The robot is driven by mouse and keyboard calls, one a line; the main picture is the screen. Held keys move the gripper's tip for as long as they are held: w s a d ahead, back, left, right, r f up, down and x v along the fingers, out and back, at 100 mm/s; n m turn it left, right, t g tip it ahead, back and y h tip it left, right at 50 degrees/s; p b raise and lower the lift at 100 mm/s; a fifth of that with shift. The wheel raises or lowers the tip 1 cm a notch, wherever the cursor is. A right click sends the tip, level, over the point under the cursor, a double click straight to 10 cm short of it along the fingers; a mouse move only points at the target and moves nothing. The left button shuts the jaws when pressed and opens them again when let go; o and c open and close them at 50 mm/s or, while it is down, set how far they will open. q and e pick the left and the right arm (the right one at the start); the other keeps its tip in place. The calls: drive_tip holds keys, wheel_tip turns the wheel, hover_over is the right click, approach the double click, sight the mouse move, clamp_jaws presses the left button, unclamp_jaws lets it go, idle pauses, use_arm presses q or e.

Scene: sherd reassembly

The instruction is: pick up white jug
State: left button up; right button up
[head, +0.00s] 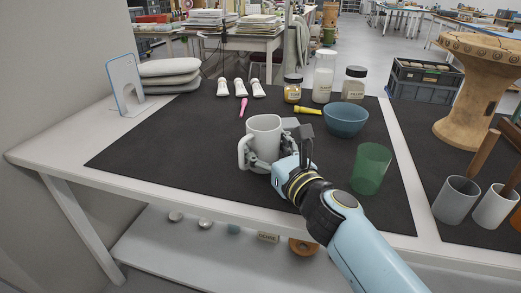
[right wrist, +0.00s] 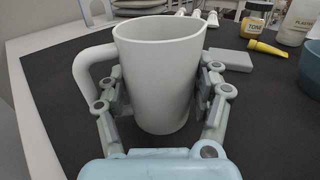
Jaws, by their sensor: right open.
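The white jug (head: 264,137) stands upright on the dark mat, its handle toward the left. In the right wrist view the jug (right wrist: 159,75) fills the middle, with its handle to the left and its spout edge at the right. My right gripper (head: 264,162) is at the jug, with one finger on each side of its body. In the right wrist view the fingers (right wrist: 160,92) are very near the jug's walls; whether they touch it is hard to tell. The jaws are open. My left gripper is not in view.
A blue bowl (head: 345,119) and a green cup (head: 371,169) stand right of the jug. A grey block (right wrist: 231,60) lies close behind it. The mat's left part is clear.

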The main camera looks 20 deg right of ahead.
sight(274, 130)
drive_tip(key=shift+w, duration=0.3)
drive_tip(key=shift+r, duration=0.1)
drive_tip(key=c, duration=1)
wheel_tip(274, 130, up, 4)
drive_tip(key=p, duration=0.3)
drive_tip(key=shift+r+p, duration=0.1)
drive_tip(key=shift+p, duration=0.25)
drive_tip(key=shift+d+r, duration=0.2)
drive_tip(key=shift+r, duration=0.1)
drive_tip(key=shift+s+d+r+p, duration=0.55)
drive_tip(key=shift+d+r+p, duration=0.35)
drive_tip(key=shift+d, duration=0.85)
drive_tip(key=shift+s+d+r+p, duration=0.6)
drive_tip(key=shift+d+r, duration=0.55)
drive_tip(key=shift+d, duration=0.65)
drive_tip(key=shift+s+d+r+p, duration=0.55)
drive_tip(key=shift+d+r+p, duration=0.35)
drive_tip(key=shift+d, duration=0.85)
drive_tip(key=shift+r, duration=0.15)
